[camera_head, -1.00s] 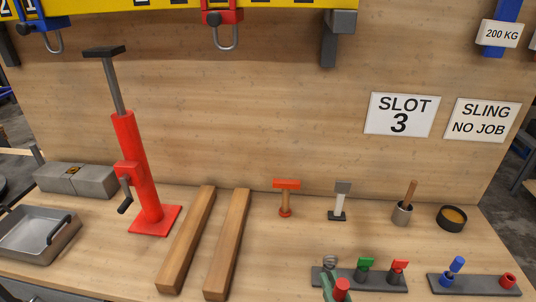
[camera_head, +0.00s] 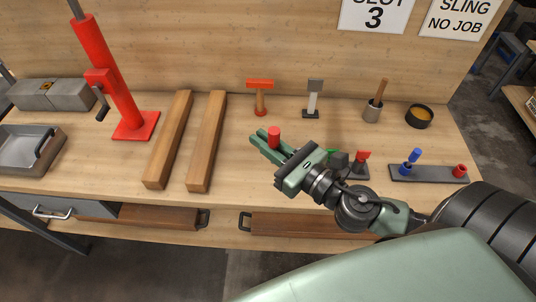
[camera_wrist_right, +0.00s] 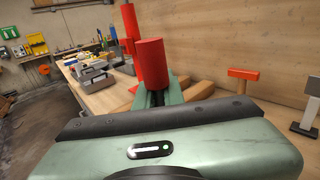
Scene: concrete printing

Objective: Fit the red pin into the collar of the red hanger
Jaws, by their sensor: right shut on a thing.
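The red pin (camera_head: 274,132) is a short red cylinder, upright between the fingers of my right gripper (camera_head: 266,145). The gripper is shut on it and holds it above the bench, in front of the red-topped T-shaped tool. The pin (camera_wrist_right: 151,64) also shows large in the right wrist view, with the green fingers (camera_wrist_right: 158,92) below and around it. The pin's lower end is hidden by the fingers. My left gripper is not in view.
On the bench (camera_head: 230,165) stand a red jack (camera_head: 113,85), two wooden beams (camera_head: 168,140), a red-topped T-shaped tool (camera_head: 260,90), a grey-topped tool (camera_head: 313,95) and a dark rack (camera_head: 425,174) with a blue pin. Clear bench lies between the beams and the gripper.

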